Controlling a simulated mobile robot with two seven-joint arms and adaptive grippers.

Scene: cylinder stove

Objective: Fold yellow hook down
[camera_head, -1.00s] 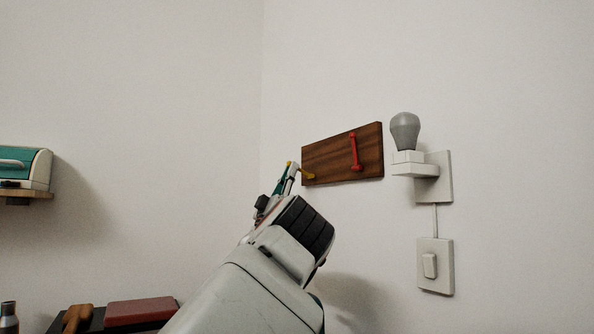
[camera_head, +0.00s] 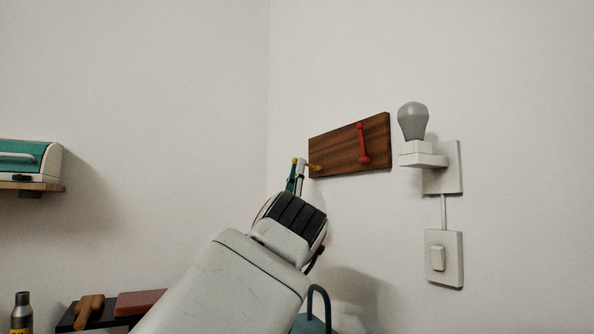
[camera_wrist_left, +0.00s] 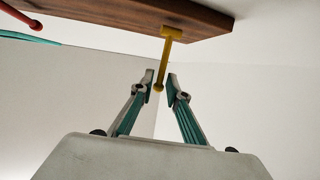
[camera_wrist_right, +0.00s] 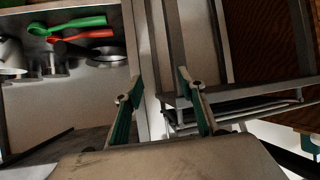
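The yellow hook (camera_wrist_left: 166,58) is fixed to the lower edge area of a brown wooden board (camera_head: 340,150) on the wall and sticks out from it. In the left wrist view its free, rounded end reaches between the fingertips of my left gripper (camera_wrist_left: 160,82). The fingers are apart, with a gap visible around the hook. In the head view the hook (camera_head: 316,167) and my left gripper (camera_head: 300,168) show at the board's left end. A red hook (camera_head: 362,143) hangs on the same board. My right gripper (camera_wrist_right: 158,90) is open and empty, away from the board.
A bulb (camera_head: 413,122) on a white wall holder and a switch (camera_head: 438,258) are right of the board. A teal-fronted box (camera_head: 28,160) sits on a shelf at left. Green utensils (camera_wrist_right: 82,25) and metal frames are near my right gripper.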

